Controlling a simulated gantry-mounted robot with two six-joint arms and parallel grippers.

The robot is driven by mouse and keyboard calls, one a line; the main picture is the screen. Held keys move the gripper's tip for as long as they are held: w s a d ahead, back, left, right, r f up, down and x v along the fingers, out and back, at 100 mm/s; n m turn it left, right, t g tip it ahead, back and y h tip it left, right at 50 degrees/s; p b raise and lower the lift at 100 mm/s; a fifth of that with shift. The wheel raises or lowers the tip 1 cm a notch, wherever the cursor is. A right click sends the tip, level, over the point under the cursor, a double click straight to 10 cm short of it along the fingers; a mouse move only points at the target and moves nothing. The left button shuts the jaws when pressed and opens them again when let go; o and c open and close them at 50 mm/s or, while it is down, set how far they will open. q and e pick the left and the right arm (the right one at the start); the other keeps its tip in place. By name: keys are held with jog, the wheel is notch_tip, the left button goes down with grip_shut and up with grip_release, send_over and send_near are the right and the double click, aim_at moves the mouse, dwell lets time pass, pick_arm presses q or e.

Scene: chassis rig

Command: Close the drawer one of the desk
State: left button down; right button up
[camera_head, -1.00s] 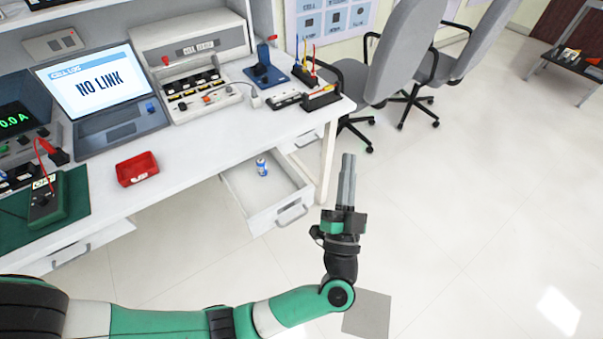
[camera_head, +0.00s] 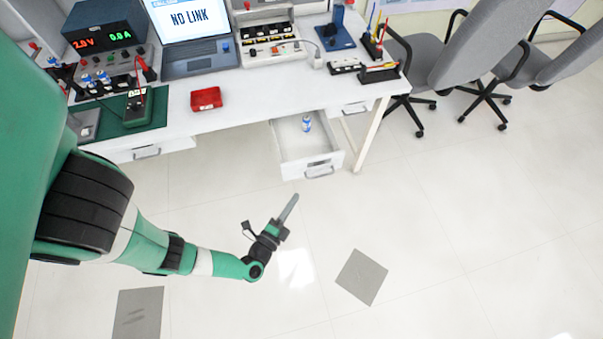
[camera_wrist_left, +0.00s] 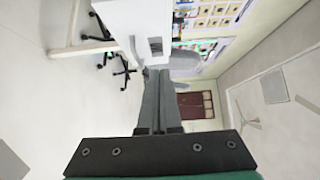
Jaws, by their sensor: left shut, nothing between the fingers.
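The white desk (camera_head: 245,112) stands across the upper part of the head view. Its pulled-out drawer (camera_head: 310,158) sticks out below the front edge, with a grey handle on its front. My left gripper (camera_head: 291,203) is shut and empty. It is in front of the drawer and a little to its left, apart from it. In the left wrist view its two fingers (camera_wrist_left: 158,100) lie together, with a white drawer-like part beyond them. My right gripper is not in view.
A closed drawer (camera_head: 146,152) is under the desk's left part. A red tray (camera_head: 206,99), a laptop (camera_head: 192,38) and a meter on a green mat (camera_head: 118,132) are on the desktop. Office chairs (camera_head: 440,60) stand to the right. The floor before the drawer is clear.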

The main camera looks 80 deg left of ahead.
aim_at(307, 165)
pick_arm(q)
jog(key=b+x, duration=0.1)
jog(key=x, duration=0.2)
jog(key=b+x, duration=0.2)
jog(key=x, duration=0.1)
jog(key=s+a+b+x, duration=0.1)
jog(key=x, duration=0.2)
jog(key=shift+s+a+f+b, duration=0.1)
jog(key=shift+f+b, duration=0.15)
jog(key=shift+b, duration=0.05)
jog(key=shift+s+a, duration=0.1)
jog(key=shift+a, duration=0.2)
jog(key=shift+a+r+b, duration=0.2)
jog(key=shift+a+b, duration=0.1)
jog(key=shift+a, duration=0.15)
